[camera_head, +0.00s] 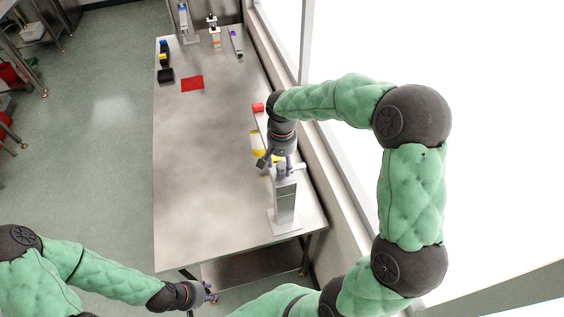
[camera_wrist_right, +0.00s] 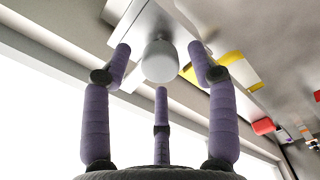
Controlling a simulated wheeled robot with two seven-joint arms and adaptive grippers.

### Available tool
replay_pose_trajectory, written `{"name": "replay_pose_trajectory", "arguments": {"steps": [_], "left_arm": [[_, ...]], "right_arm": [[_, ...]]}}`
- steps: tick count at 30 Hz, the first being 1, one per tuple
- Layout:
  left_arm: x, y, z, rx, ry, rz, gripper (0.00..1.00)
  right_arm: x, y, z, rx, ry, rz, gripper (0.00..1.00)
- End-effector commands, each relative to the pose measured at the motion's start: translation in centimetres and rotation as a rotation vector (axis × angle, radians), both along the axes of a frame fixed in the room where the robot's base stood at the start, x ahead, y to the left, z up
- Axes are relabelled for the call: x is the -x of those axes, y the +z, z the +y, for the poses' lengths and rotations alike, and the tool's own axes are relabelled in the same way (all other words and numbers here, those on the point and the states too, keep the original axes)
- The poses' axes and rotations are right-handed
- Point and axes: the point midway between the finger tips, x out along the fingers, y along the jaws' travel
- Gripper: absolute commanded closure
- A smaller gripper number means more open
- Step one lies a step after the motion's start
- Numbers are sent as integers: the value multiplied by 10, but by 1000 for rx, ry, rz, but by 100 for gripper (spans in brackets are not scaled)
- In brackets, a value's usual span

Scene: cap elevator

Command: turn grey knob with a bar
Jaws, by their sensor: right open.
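A grey rounded knob (camera_wrist_right: 160,62) sits on the face of a pale grey block (camera_wrist_right: 158,22) in the right wrist view. My right gripper (camera_wrist_right: 160,68) is open, with its purple fingers spread around the knob. Clear gaps show between the knob and the fingers. Whether the knob has a bar is hard to tell. In the head view my right gripper (camera_head: 281,164) is at the top of a grey upright stand (camera_head: 285,202) near the table's right edge. My left gripper (camera_head: 209,292) is off the table's front edge, too small to judge its opening.
The long metal table (camera_head: 200,165) is mostly clear on its left and middle. A red block (camera_head: 258,107) and a yellow-marked part (camera_head: 256,145) lie beyond my right gripper. A red mat (camera_head: 192,83) and several small devices stand at the far end. A wall and window border the right side.

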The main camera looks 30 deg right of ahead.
Motion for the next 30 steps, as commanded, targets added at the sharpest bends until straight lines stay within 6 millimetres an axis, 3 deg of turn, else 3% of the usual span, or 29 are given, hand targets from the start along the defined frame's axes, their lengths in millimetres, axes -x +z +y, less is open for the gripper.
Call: {"name": "replay_pose_trajectory", "arguments": {"steps": [12, 14, 18, 19, 30], "left_arm": [[0, 1, 0, 0, 0, 0, 60], [0, 1, 0, 0, 0, 0, 60], [0, 1, 0, 0, 0, 0, 60], [0, 1, 0, 0, 0, 0, 60], [0, 0, 0, 0, 0, 0, 60]], "right_arm": [[0, -9, 0, -1, -1, 1, 41], [0, -9, 0, -1, -1, 1, 55], [0, -9, 0, -1, -1, 1, 95], [0, -9, 0, -1, 0, 1, 100], [0, -9, 0, 0, 35, 1, 100]]}}
